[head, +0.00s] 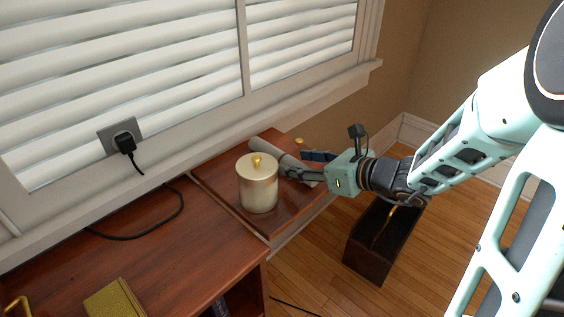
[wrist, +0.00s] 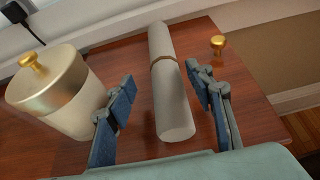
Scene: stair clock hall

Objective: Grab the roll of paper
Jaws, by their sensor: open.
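The roll of paper (wrist: 173,98) is a pale grey-white cylinder with a thin brown band around it. It lies on the wooden cabinet top, and in the head view (head: 267,149) it is partly hidden behind the lidded jar and my gripper. My gripper (wrist: 164,90) is open, with one blue-padded finger on each side of the roll in the wrist view. I see gaps between the roll and both fingers. In the head view my gripper (head: 300,166) reaches in from the right, low over the cabinet top.
A cream jar (head: 258,188) with a gold lid stands close beside the left finger. A small gold knob (wrist: 217,45) is on the right. A dark open box (head: 376,249) stands on the floor. A black cord (head: 181,212) runs from the wall plug. A green-gold book (head: 114,298) lies front left.

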